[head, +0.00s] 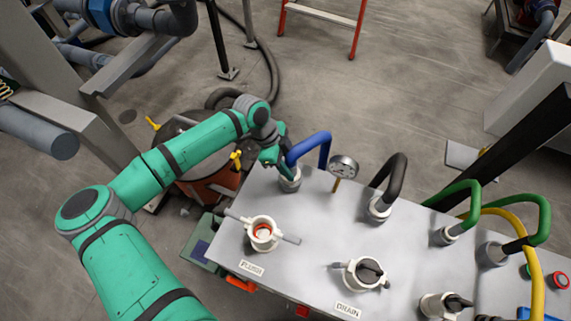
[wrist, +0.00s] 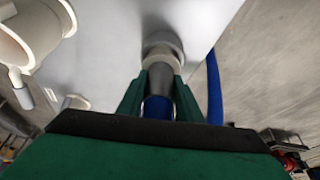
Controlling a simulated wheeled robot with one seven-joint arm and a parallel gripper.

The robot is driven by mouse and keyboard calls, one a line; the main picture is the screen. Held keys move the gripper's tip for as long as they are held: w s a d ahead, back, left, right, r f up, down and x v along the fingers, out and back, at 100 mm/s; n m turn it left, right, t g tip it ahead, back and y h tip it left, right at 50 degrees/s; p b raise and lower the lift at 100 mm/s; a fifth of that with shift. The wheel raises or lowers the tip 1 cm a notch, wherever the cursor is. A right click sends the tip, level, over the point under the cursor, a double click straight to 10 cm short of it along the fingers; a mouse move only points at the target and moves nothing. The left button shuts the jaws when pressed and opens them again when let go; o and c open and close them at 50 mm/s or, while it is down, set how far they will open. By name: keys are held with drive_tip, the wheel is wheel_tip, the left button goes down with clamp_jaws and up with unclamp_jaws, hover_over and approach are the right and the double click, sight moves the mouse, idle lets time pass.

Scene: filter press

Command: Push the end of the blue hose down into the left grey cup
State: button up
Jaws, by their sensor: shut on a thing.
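The blue hose (head: 324,147) arches up at the back left of the grey table top. Its near end meets my gripper (head: 281,157) right above the left grey cup (head: 290,182). In the wrist view my gripper (wrist: 158,98) is shut on the hose's grey end piece (wrist: 160,79), with a blue band below it between the fingers. The far tip of the end piece is at the mouth of the grey cup (wrist: 163,48). I cannot tell how deep it sits. The other end of the hose is hidden behind the table.
A pressure gauge (head: 343,167) stands right of the hose. A black hose (head: 393,172) and green hoses (head: 460,190) rise farther right. A white valve fitting (head: 263,233) labelled FLUSH stands in front of the cup. The table between them is bare.

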drive_tip(key=shift+f, duration=0.25)
drive_tip(key=o, duration=1.4)
drive_tip(key=shift+c, duration=0.2)
drive_tip(key=shift+a, duration=0.1)
drive_tip(key=s+v, duration=0.1)
drive_tip(key=v, duration=0.9)
drive_tip(key=shift+w+r, duration=0.4)
drive_tip(key=shift+a, duration=0.2)
